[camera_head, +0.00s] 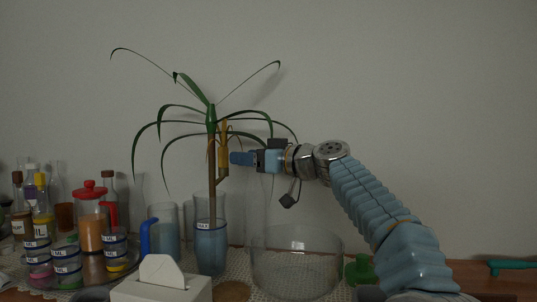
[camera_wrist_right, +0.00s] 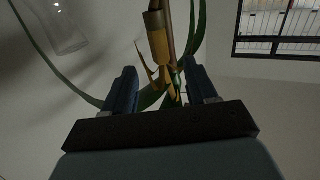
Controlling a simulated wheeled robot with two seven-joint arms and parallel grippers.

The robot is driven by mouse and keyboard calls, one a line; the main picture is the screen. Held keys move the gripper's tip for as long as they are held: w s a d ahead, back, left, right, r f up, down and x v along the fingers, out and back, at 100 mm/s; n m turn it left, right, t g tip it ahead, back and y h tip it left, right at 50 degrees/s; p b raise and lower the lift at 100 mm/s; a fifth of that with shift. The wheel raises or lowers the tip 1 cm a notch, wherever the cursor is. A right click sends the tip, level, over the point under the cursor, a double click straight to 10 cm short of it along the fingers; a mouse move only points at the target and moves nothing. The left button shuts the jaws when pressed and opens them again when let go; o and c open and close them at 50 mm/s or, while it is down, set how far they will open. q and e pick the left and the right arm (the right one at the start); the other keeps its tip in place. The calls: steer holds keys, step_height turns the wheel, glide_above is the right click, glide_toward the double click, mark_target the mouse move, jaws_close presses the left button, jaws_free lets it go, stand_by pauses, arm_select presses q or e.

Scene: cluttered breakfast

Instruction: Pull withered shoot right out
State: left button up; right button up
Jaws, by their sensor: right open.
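The withered shoot (camera_head: 224,148) is yellow-brown and stands upright off the right side of the plant's brown stem (camera_head: 212,178). The green-leaved plant rises from a tall blue-tinted vase (camera_head: 211,245). My right gripper (camera_head: 238,158) is at the shoot's height, just right of it. In the right wrist view the gripper (camera_wrist_right: 163,88) is open, with its two blue fingers apart. The yellow shoot (camera_wrist_right: 158,40) shows beyond and between the fingertips there; I cannot tell whether they touch it. My left gripper is in neither view.
A clear glass bowl (camera_head: 296,262) stands below my right arm. A white tissue box (camera_head: 161,284) is at the front. Bottles, labelled jars and a red-lidded jug (camera_head: 91,228) crowd the left. A blue-handled pitcher (camera_head: 163,232) stands left of the vase.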

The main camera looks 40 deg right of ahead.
mark_target(227, 155)
steer(key=p+x, duration=0.1)
steer(key=x, duration=0.5)
jaws_close()
stand_by(0.5)
